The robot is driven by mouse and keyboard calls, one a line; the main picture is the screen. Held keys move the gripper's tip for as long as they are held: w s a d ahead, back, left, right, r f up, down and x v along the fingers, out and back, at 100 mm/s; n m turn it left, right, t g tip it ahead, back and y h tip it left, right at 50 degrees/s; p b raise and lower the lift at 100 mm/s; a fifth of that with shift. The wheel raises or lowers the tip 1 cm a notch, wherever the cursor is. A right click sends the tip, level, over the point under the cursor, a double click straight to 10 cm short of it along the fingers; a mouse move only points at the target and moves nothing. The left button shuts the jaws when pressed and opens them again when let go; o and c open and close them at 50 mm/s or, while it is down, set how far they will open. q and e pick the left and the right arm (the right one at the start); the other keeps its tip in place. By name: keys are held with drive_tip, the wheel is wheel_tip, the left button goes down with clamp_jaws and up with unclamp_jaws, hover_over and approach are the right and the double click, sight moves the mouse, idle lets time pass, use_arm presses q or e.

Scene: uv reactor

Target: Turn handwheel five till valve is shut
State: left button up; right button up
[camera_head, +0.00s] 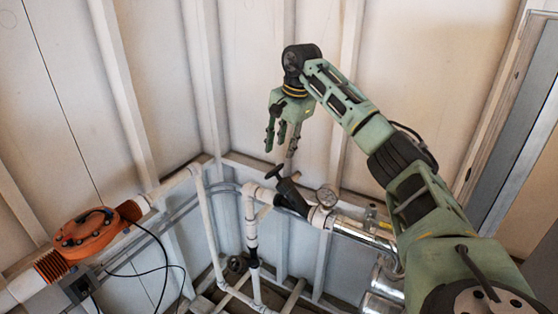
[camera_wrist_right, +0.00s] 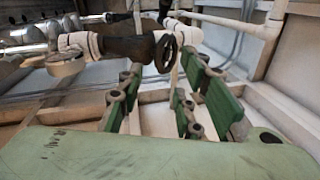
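A small black handwheel (camera_head: 274,171) sits on the stem of a black valve (camera_head: 291,196) in the white pipework. My right gripper (camera_head: 281,145) hangs just above the handwheel in the head view, fingers pointing down. In the right wrist view the handwheel (camera_wrist_right: 166,53) stands upright beyond the green fingers of the right gripper (camera_wrist_right: 165,88). These fingers are spread apart with nothing between them. The gripper appears apart from the wheel. No number shows on the wheel, and how far the valve is turned cannot be told. My left gripper is out of view.
A round gauge (camera_head: 327,195) sits right of the valve, before a shiny metal pipe (camera_head: 362,233). An orange housing (camera_head: 90,232) with black cables is at the left. White wall panels (camera_head: 155,60) with ribs stand behind. There is free space above the handwheel.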

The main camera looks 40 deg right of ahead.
sight(279, 167)
drive_tip(key=p+x, duration=0.2)
drive_tip(key=x, duration=0.5)
drive_tip(key=shift+p, duration=0.4)
drive_tip(key=shift+f, duration=0.4)
drive_tip(key=shift+c, duration=0.6)
clamp_jaws()
